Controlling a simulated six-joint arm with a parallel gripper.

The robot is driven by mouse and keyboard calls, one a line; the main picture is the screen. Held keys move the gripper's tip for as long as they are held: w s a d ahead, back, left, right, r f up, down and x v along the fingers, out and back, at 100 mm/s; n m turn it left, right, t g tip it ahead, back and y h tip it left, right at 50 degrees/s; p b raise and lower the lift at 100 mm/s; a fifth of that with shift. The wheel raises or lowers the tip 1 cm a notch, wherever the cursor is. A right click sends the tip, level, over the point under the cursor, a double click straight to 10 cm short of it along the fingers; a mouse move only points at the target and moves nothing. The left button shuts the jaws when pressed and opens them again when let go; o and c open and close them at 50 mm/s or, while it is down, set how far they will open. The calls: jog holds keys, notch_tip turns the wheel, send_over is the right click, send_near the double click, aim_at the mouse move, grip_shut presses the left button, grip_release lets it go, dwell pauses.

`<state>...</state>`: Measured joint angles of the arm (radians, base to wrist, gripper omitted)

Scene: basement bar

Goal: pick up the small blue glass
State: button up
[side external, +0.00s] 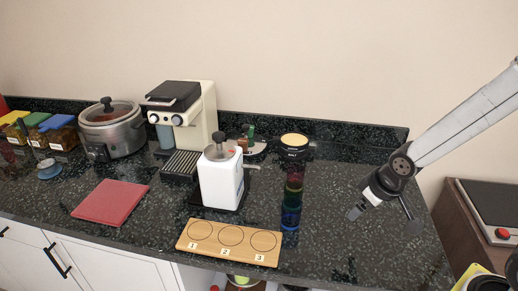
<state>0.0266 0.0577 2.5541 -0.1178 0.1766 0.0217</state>
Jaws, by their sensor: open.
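A dark, see-through column with red, green, purple and blue bands (292,190) stands on the counter right of centre. Its lowest part is blue glass (290,219); I cannot tell whether this is a separate small glass. My gripper (384,219) is open and empty to the right of the column, pointing down over the counter. It is clearly apart from the column. A small round blue item (49,170) lies at the far left; its kind is too small to tell.
A wooden board with three numbered rings (229,241) lies at the counter's front edge. A white grinder-like machine (220,180) stands left of the column, a coffee machine (207,112) behind it. A red mat (110,203) lies left. Counter between column and gripper is clear.

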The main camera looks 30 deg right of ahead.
jog(key=w+f+n+t+y, duration=0.1)
jog(key=w+n+t, duration=0.15)
jog(key=w, duration=0.25)
jog(key=n+t+y, duration=0.4)
jog(key=y, duration=0.2)
send_near(283, 206)
jog(key=shift+m+v, duration=0.25)
jog(key=shift+v, duration=0.95)
jog(key=shift+w+r, duration=0.15)
jog(key=shift+w, duration=0.1)
jog(key=shift+x, duration=1.25)
jog(key=shift+a, duration=0.1)
jog(key=shift+x, duration=2.55)
jog(key=shift+s, duration=0.1)
